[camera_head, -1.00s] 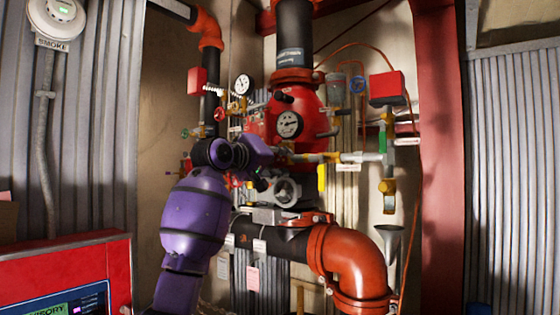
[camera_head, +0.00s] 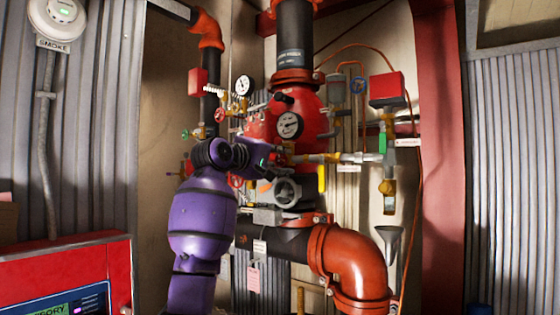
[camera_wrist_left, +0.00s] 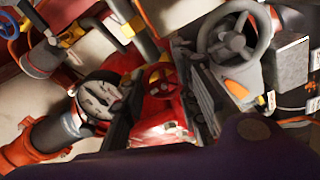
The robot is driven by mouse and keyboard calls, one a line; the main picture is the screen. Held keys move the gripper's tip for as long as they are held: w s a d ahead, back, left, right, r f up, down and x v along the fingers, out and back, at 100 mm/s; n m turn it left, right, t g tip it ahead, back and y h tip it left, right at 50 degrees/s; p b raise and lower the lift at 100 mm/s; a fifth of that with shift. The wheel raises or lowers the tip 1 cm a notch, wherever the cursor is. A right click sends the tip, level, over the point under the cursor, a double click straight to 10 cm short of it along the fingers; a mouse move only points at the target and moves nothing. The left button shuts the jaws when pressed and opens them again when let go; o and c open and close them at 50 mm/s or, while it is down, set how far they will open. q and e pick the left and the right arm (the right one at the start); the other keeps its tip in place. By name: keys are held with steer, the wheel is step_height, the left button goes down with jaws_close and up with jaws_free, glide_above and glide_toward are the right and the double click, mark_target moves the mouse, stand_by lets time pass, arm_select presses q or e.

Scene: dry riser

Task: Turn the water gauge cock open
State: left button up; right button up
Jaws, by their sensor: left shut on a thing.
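The red riser valve body (camera_head: 300,105) carries a round white-faced water gauge (camera_head: 289,125). My purple left arm reaches in from the lower left, and its left gripper (camera_head: 268,157) is just below and left of this gauge. In the left wrist view a white-faced gauge (camera_wrist_left: 97,97) is left of the dark fingers of my left gripper (camera_wrist_left: 163,105). A red wheel-like handle (camera_wrist_left: 162,78) shows between or just beyond the fingers. The gripper is shut on a small part at the gauge, which I take as the water gauge cock; the grip itself is mostly hidden. My right gripper is not in view.
A grey handwheel (camera_head: 287,190) is below the gripper, and large in the wrist view (camera_wrist_left: 236,42). A smaller gauge (camera_head: 244,85) is up left. Brass pipework (camera_head: 325,158) runs right. An orange elbow pipe (camera_head: 350,260) is below. A red panel (camera_head: 65,262) stands lower left.

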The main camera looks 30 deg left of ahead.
arm_select(q)
steer(key=shift+s+r, duration=0.2)
steer(key=shift+r, duration=0.35)
steer(key=o, duration=0.9)
steer(key=shift+o, duration=0.8)
steer(key=shift+w+f, duration=0.1)
steer(key=shift+f, duration=0.1)
